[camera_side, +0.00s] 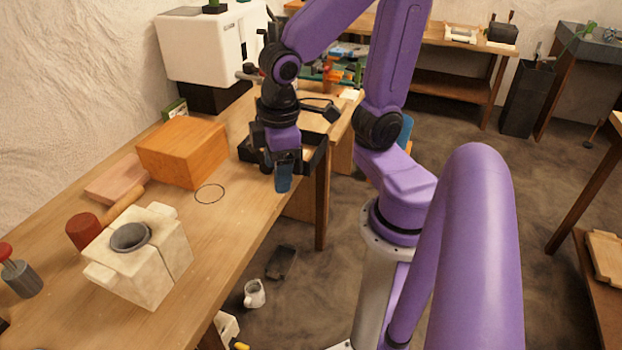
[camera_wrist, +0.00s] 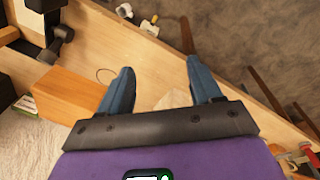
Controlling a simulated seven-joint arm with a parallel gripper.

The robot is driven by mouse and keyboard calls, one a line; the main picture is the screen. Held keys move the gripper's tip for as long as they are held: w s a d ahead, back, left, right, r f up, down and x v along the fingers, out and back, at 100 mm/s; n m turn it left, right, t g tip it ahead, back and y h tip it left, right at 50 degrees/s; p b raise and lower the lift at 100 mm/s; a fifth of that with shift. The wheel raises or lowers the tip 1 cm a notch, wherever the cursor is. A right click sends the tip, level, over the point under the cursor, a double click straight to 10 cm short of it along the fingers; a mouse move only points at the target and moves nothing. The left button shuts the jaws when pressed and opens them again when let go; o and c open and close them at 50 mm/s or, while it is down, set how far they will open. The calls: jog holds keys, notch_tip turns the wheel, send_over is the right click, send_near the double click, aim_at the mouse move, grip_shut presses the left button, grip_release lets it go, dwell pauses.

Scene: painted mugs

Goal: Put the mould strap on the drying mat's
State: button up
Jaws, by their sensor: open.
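A thin dark loop, likely the mould strap (camera_side: 209,203), lies flat on the wooden table. It is between the orange block and the front edge; part of it shows in the wrist view (camera_wrist: 97,73). My gripper (camera_side: 283,186) is up and to the right of the loop in the side view, near the table's front edge. In the wrist view my gripper (camera_wrist: 160,64) shows two blue fingers spread apart, with nothing between them. I cannot make out a drying mat for certain in either view.
An orange block (camera_side: 183,152) stands behind the loop. A pale plaster mould (camera_side: 155,275) with a grey opening stands toward the front left, near a dark red cylinder (camera_side: 83,232). A black open tray (camera_side: 318,160) is behind my gripper. Table around the loop is bare.

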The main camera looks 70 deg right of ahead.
jog(key=s+a+n+g+y, duration=0.1)
jog(key=s+n, duration=0.3)
jog(key=s, duration=0.3)
jog(key=shift+s+a, duration=0.2)
jog(key=shift+a, duration=0.1)
